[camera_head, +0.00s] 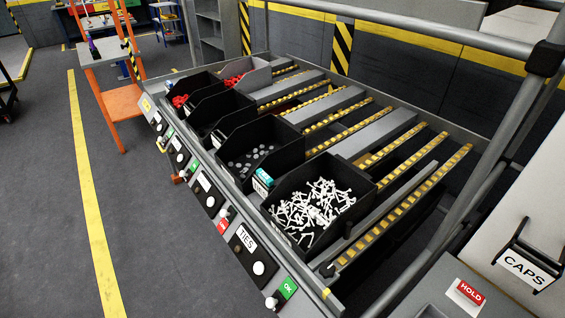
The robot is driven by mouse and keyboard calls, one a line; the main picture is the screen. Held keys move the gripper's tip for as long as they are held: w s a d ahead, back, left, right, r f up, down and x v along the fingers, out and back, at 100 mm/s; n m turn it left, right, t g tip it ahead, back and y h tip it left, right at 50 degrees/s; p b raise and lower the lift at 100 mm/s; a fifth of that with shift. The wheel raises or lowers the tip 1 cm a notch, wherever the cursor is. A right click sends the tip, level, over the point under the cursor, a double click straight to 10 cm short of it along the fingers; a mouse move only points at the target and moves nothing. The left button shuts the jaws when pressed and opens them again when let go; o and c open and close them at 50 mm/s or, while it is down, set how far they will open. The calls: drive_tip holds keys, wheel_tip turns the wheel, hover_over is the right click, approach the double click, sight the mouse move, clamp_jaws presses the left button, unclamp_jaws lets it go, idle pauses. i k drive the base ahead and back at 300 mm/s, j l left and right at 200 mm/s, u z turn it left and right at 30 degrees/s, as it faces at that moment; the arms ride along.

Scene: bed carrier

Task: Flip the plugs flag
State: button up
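My gripper is not in view. A sloped rack carries a row of black bins, with dark label panels along its front rail. The nearest panel (247,240) reads TIES, and a green OK flag (287,288) sits beyond its lower right end. A red flag (222,225) sits between that panel and the one up-left of it (206,188). Small green flags (194,165) (170,134) show farther along the rail. The labels on the farther panels are too small to read, so I cannot tell which flag is the plugs flag.
The bins hold white ties (315,205), grey discs (245,160) and red pieces (232,80). A red HOLD sign (470,292) and a CAPS label (525,266) are at the lower right. An orange stand (122,103) is at the back left. The floor left of the rack is clear.

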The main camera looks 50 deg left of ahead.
sight(186, 175)
drive_tip(key=u, duration=2.4)
drive_tip(key=i+j+u, duration=0.1)
drive_tip(key=i+j, duration=0.15)
drive_tip(key=i, duration=0.2)
drive_tip(key=i+j+u, duration=0.1)
drive_tip(key=i+j, duration=0.15)
drive_tip(key=i, duration=0.2)
drive_tip(key=i+j+u, duration=0.15)
drive_tip(key=i, duration=0.3)
drive_tip(key=i+j+u, duration=0.1)
drive_tip(key=i, duration=0.35)
